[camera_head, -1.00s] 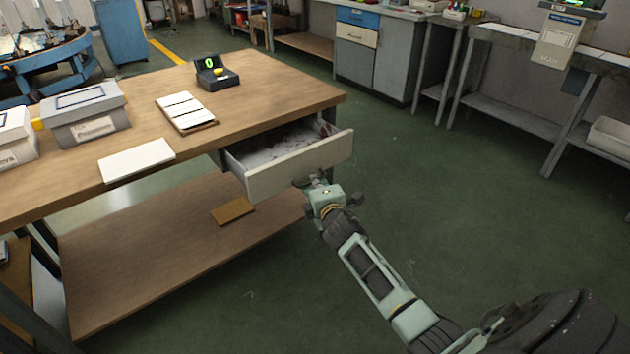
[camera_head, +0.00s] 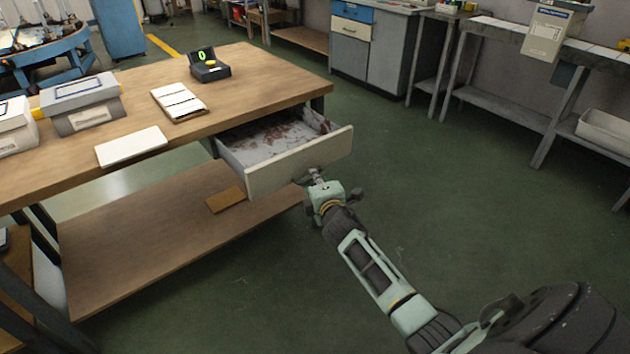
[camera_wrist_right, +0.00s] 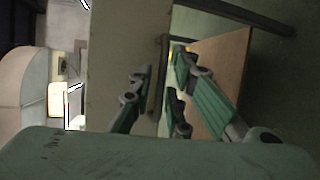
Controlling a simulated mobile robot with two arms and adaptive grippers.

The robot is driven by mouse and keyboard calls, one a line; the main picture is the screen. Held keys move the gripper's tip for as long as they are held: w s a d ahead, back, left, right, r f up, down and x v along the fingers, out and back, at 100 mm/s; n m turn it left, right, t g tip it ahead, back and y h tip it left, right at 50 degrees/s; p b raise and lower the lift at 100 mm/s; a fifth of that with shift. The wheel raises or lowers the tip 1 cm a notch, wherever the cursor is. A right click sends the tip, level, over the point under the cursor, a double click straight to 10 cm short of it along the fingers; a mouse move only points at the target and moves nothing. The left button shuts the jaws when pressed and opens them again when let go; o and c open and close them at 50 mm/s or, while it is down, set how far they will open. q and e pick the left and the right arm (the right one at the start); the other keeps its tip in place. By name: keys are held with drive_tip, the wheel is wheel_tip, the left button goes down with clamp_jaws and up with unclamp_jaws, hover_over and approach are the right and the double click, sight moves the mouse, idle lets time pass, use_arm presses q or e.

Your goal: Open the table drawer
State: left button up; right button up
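The table drawer (camera_head: 283,150) stands well out from the wooden table (camera_head: 120,100), its pale front towards me and its inside largely empty with brownish marks. My right gripper (camera_head: 316,178) is at the lower edge of the drawer front. In the right wrist view its two fingers (camera_wrist_right: 160,75) draw close on either side of the dark bar handle (camera_wrist_right: 161,70), and it looks shut on it; exact contact is hard to see. The drawer front (camera_wrist_right: 113,60) fills the middle of that view. My left gripper is not in view.
On the tabletop are a scale with a green readout (camera_head: 208,66), a stack of white cards (camera_head: 178,100), a white board (camera_head: 131,146) and a lidded grey box (camera_head: 82,105). A lower shelf (camera_head: 150,240) lies under the table. The green floor to the right is clear.

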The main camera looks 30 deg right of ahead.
drive_tip(key=shift+o, duration=0.6)
drive_tip(key=shift+f, duration=0.1)
drive_tip(key=v, duration=1.2)
drive_tip(key=shift+s+a, duration=0.1)
